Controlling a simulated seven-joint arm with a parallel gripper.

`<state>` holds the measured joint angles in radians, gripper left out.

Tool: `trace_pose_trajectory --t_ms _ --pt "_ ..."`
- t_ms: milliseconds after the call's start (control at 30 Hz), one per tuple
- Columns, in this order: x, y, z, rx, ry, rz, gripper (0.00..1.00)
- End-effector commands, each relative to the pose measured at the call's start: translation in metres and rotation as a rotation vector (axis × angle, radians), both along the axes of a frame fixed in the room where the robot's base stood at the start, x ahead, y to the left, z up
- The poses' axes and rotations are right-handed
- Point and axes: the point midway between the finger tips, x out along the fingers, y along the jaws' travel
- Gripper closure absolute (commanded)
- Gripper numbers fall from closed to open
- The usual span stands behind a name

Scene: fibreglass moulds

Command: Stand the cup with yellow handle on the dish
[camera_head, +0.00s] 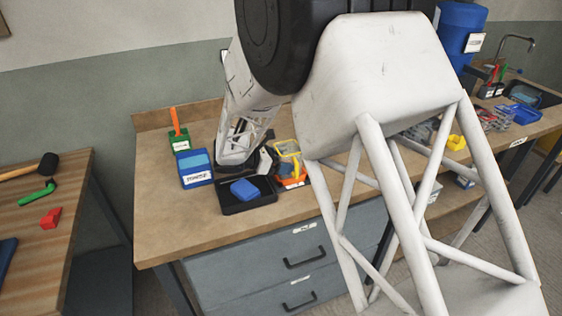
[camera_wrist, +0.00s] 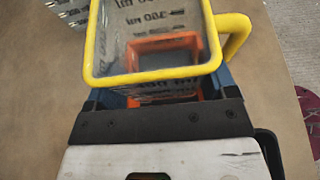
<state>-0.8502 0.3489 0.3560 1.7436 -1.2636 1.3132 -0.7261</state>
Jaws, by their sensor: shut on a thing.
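The cup with yellow handle (camera_wrist: 150,72) is see-through, with a yellow rim, dark printed marks and a yellow handle at its right in the wrist view. Its yellow rim also shows in the head view (camera_head: 287,144), right of my gripper (camera_head: 266,160). My gripper (camera_wrist: 160,93) is shut on the cup; the cup's body hides much of the jaws.
A blue labelled box (camera_head: 195,167) and a green holder (camera_head: 180,141) with an orange-handled tool stand left of my gripper. A blue drum (camera_head: 455,35) stands at the back right. The bench's front left is clear. My arm hides much of its right side.

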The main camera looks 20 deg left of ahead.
Motion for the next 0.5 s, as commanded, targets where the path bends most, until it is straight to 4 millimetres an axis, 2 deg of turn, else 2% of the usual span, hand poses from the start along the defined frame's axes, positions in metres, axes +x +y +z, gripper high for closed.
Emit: trace_pose_trajectory --t_ms 167,200,300,500 --pt "0.0000 0.0000 -0.0039 0.000 0.000 0.000 0.46" --pt "0.0000 0.0000 -0.0038 0.000 0.000 0.000 0.17" --pt "0.0000 0.0000 -0.0037 0.000 0.000 0.000 0.02" --pt "0.0000 0.0000 -0.0037 0.000 0.000 0.000 0.00"
